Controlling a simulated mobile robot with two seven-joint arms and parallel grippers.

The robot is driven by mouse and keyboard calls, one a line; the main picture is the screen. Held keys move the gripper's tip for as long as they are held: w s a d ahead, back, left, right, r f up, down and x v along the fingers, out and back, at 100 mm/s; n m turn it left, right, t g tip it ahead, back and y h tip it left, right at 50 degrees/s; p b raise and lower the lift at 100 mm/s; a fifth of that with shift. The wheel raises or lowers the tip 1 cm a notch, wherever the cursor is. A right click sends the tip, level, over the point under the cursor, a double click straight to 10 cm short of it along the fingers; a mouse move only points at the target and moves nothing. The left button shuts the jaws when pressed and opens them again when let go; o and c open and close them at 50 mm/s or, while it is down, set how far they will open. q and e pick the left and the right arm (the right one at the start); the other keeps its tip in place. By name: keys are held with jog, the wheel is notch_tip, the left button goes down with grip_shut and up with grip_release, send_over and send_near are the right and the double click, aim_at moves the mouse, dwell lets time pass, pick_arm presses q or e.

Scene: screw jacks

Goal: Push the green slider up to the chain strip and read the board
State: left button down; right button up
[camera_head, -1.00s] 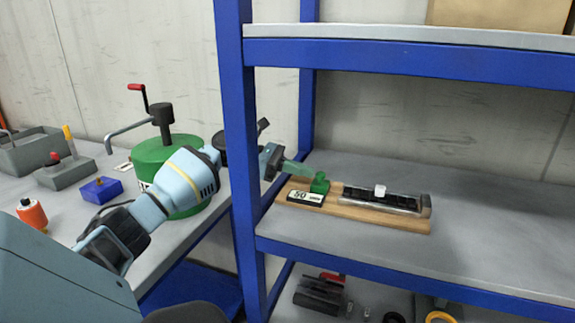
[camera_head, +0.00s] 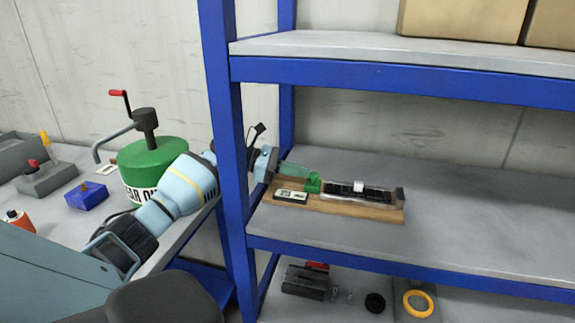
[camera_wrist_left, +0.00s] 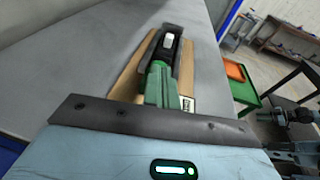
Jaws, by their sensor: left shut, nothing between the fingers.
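The green slider (camera_head: 313,183) sits on a wooden board (camera_head: 375,212), at the left end of the black chain strip (camera_head: 345,190). Any gap between slider and strip is too small to tell. The strip carries a white piece (camera_head: 361,186). A small black-and-white label plate (camera_head: 291,196) lies on the board's near left; its text is too small to read. My left gripper (camera_head: 298,171) is shut and empty, its green fingers right behind the slider. In the left wrist view the fingers (camera_wrist_left: 158,88) point at the slider (camera_wrist_left: 157,67), with the strip beyond. My right gripper is out of view.
The board lies on a grey shelf (camera_head: 470,225) behind a blue post (camera_head: 226,150); the shelf to the right is clear. An upper shelf (camera_head: 400,55) with boxes hangs above. A green drum (camera_head: 140,160) stands on the left table.

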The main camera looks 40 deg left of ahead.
pick_arm(q)
jog(key=shift+f, duration=0.15)
jog(key=shift+s+a, duration=0.2)
jog(key=shift+a, duration=0.1)
jog(key=v, duration=0.7)
jog(key=shift+s+b, duration=0.1)
jog(key=shift+b, duration=0.3)
